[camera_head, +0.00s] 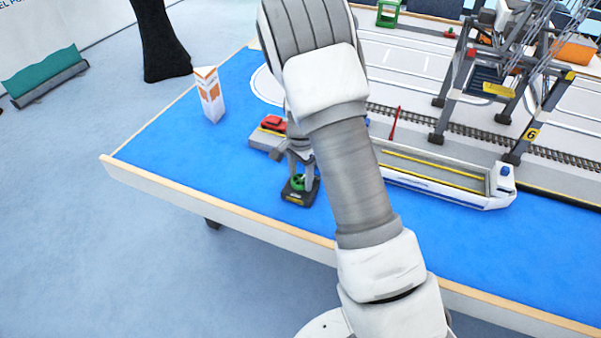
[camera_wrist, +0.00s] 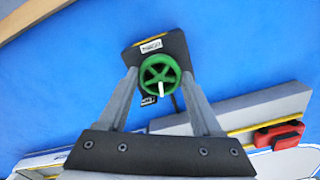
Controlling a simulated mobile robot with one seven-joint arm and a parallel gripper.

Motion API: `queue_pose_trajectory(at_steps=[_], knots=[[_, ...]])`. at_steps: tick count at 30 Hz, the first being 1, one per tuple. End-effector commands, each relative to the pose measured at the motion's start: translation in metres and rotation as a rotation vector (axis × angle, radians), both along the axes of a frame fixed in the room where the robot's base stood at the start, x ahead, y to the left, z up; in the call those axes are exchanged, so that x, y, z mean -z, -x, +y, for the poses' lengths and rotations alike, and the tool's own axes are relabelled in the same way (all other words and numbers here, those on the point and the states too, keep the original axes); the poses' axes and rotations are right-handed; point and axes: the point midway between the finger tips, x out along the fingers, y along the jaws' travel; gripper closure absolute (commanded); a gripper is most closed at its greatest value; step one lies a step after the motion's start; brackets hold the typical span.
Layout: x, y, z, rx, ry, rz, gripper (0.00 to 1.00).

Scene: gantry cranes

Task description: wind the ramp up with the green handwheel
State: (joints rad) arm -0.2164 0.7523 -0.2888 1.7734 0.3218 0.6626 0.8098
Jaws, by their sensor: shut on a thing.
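The green handwheel (camera_wrist: 160,72) sits on a small dark box (camera_wrist: 160,47) with a label, on the blue table top. My gripper (camera_wrist: 159,75) has one finger on each side of the wheel and is shut on its rim. The head view also shows the handwheel (camera_head: 298,183) and my gripper (camera_head: 300,174) over it, left of my arm. A grey slab (camera_wrist: 245,107) with a yellow line lies beside the box, with a red car (camera_wrist: 278,135) at its edge. I cannot tell which part is the ramp; my arm hides some of that area.
A white barge (camera_head: 440,178) with yellow lines lies right of my arm. A gantry crane (camera_head: 490,88) stands over rails behind it. A white and orange carton (camera_head: 208,95) stands at the table's left. The blue surface left of the box is clear.

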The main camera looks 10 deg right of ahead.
Motion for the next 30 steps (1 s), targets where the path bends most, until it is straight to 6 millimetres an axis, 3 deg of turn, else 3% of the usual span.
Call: queue_pose_trajectory(at_steps=[15, 30], knots=[[-0.0023, -0.0013, 0.0006, 0.379, 0.0, -0.003, 0.89], [-0.001, -0.0014, 0.0, 0.477, 0.0, -0.003, 0.89]])
